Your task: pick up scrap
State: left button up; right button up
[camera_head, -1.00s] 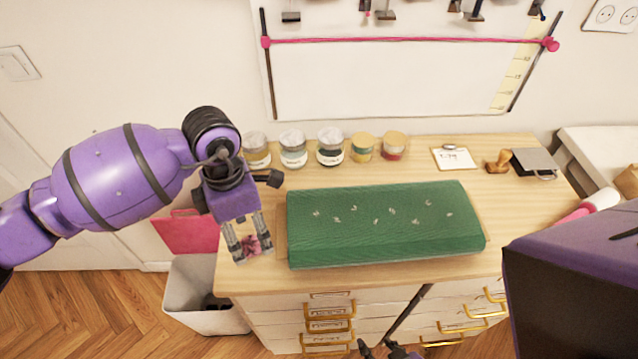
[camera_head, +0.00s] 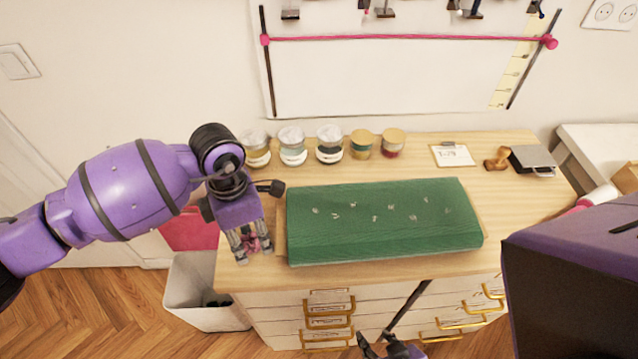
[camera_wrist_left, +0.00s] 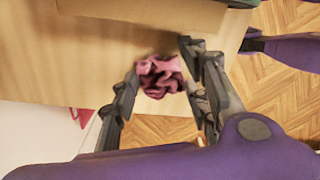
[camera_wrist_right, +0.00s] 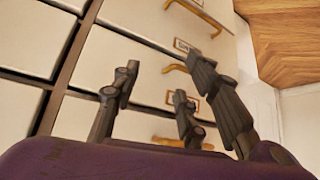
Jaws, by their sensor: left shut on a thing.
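The scrap is a crumpled pink piece of fabric (camera_wrist_left: 160,76) at the left edge of the wooden counter top (camera_head: 262,277). My left gripper (camera_head: 256,250) points down at this edge, left of the green padded board, with its fingers shut on the scrap (camera_head: 251,242). In the left wrist view the scrap sits between the fingertips of my left gripper (camera_wrist_left: 158,85), partly hidden by them. I cannot tell whether the scrap still touches the wood. My right gripper (camera_wrist_right: 160,95) is open and empty in front of the drawers; it shows only partly at the bottom of the head view.
The green padded board (camera_head: 385,222) lies mid-counter with several small pale bits on it. Several jars (camera_head: 330,143) stand behind it. A white bin (camera_head: 205,290) stands on the floor below the counter's left end. Drawers with gold handles (camera_head: 330,315) form the front.

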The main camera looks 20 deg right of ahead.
aim_at(250, 241)
pick_arm(q)
jog(key=shift+r, duration=0.6)
notch_tip(250, 241, up, 2)
jog(key=shift+r, duration=0.2)
jog(key=s+r, duration=0.9)
jog(key=s, duration=0.5)
jog(key=shift+a+r, duration=0.2)
jog(key=shift+a, duration=0.05)
